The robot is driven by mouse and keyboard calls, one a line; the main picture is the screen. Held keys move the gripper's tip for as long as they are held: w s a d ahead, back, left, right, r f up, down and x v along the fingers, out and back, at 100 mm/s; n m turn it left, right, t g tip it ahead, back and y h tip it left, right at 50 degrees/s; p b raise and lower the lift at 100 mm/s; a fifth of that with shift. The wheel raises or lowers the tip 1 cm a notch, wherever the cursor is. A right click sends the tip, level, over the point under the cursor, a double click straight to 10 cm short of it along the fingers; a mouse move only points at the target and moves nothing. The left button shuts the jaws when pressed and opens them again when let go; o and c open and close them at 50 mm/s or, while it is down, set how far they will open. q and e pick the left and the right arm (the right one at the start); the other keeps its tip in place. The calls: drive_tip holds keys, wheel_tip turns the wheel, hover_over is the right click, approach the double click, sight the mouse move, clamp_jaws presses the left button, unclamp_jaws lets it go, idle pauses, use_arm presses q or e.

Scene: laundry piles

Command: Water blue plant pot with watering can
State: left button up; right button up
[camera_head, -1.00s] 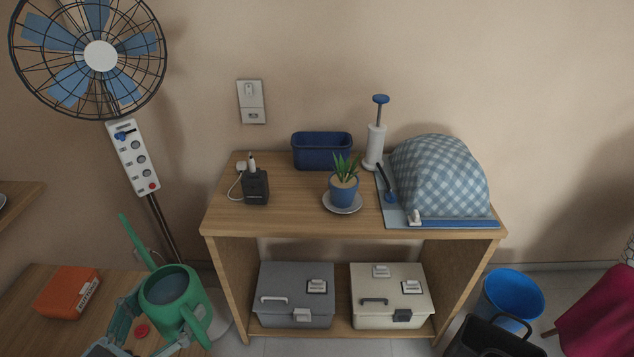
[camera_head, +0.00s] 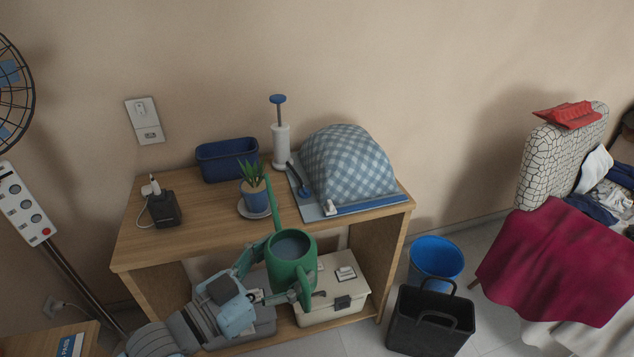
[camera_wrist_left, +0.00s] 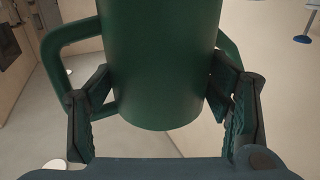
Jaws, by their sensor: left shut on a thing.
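The green watering can (camera_head: 291,262) is held upright in my left gripper (camera_head: 277,282), in front of the wooden shelf unit. Grey-blue water shows in its open top. Its thin spout points up and back, and its tip appears just right of the blue plant pot (camera_head: 255,199) in the picture; the gap in depth is hard to judge. The pot holds a spiky green plant (camera_head: 251,175) and stands on a white saucer (camera_head: 243,211). In the left wrist view, the can (camera_wrist_left: 160,65) fills the space between the gripper's dark fingers. My right gripper is out of view.
The wooden shelf top (camera_head: 185,231) also bears a blue planter (camera_head: 227,160), a white pump (camera_head: 281,147), a checked covered dome (camera_head: 348,165) and a black plug box (camera_head: 164,209). A blue bin (camera_head: 436,258) and black basket (camera_head: 430,320) stand on the floor at right.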

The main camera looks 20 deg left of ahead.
use_arm(q)
drive_tip(key=w+a+f+n+t+y+b, duration=0.1)
drive_tip(key=w+a+n+y+b, duration=0.3)
drive_tip(key=w, duration=0.7)
drive_tip(key=w+a+f+n+y+b, duration=0.1)
drive_tip(key=w+a+y, duration=0.2)
drive_tip(key=w+a, duration=0.6)
drive_tip(key=w+d+f+n+b, duration=0.1)
drive_tip(key=d+f+n, duration=0.1)
drive_tip(key=f, duration=0.3)
drive_tip(key=shift+w+d+b, duration=0.35)
drive_tip(key=shift+w+d, duration=0.05)
drive_tip(key=shift+d, duration=0.15)
drive_tip(key=shift+r, duration=0.1)
drive_tip(key=f, duration=0.3)
drive_tip(key=shift+s+f+n+g, duration=0.1)
drive_tip(key=shift+s+n+g, duration=0.1)
drive_tip(key=shift+n+g, duration=0.1)
